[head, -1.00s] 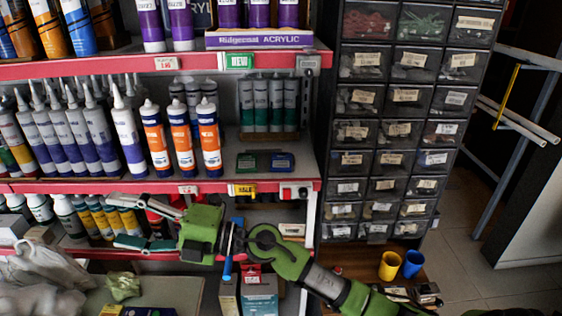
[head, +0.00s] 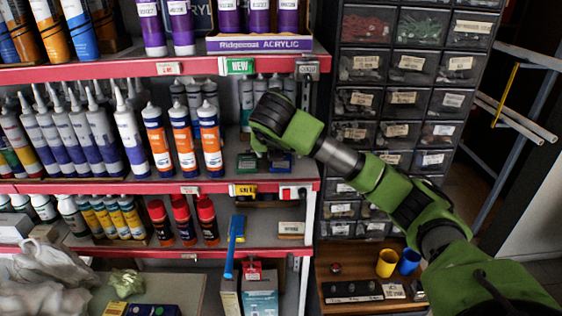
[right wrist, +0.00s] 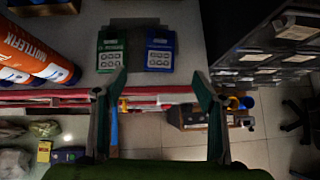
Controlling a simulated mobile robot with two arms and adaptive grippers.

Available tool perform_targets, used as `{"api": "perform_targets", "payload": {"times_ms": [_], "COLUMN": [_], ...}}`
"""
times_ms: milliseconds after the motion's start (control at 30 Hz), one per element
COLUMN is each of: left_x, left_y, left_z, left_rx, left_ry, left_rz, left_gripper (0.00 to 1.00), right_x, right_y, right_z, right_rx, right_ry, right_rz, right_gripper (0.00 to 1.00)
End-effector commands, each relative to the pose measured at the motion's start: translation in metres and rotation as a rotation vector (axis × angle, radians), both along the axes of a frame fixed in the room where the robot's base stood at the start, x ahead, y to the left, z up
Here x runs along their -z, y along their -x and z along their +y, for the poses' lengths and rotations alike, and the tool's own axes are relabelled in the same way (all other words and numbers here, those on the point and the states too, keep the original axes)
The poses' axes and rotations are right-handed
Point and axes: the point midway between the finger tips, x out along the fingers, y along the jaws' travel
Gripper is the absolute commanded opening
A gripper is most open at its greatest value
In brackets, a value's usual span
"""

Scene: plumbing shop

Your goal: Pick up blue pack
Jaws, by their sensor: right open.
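The blue pack (right wrist: 160,48) lies flat on the middle shelf, next to a matching green pack (right wrist: 110,48). In the head view the blue pack (head: 281,165) is partly covered by my right arm, and the green pack (head: 247,162) is left of it. My right gripper (right wrist: 160,75) is open and empty, with its two fingers spread in front of the shelf edge. In the right wrist view the blue pack is ahead, between the finger lines, apart from both fingers. In the head view my right wrist hides the fingers. My left gripper is out of view.
Orange-and-white tubes (head: 183,140) stand left of the packs. Grey-green tubes stand behind, partly hidden by my arm. The red shelf edge (head: 150,187) runs below. A drawer cabinet (head: 405,100) stands right, and the purple box shelf (head: 260,43) is above.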

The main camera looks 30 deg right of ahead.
Motion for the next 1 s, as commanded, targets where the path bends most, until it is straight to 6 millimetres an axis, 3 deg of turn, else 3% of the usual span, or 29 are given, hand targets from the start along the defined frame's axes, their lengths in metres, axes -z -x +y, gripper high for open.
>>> {"api": "perform_targets", "payload": {"times_ms": [100,300,467,733,1000], "left_x": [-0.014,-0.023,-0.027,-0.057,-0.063], "left_y": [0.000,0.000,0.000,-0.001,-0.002], "left_z": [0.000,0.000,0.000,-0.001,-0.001], "left_rx": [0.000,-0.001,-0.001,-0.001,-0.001], "left_ry": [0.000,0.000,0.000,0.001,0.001], "left_rz": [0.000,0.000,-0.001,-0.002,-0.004], "left_gripper": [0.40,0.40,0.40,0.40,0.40], "right_x": [0.015,0.037,0.042,0.061,0.079], "right_y": [-0.013,-0.030,-0.035,-0.050,-0.062], "right_z": [-0.011,-0.022,-0.025,-0.039,-0.046], "right_rx": [0.002,-0.003,-0.004,-0.002,-0.004], "right_ry": [-0.001,-0.001,-0.001,-0.001,-0.001], "right_rz": [0.007,0.004,0.002,0.005,0.002], "right_gripper": [0.64,0.64,0.64,0.64,0.64]}}
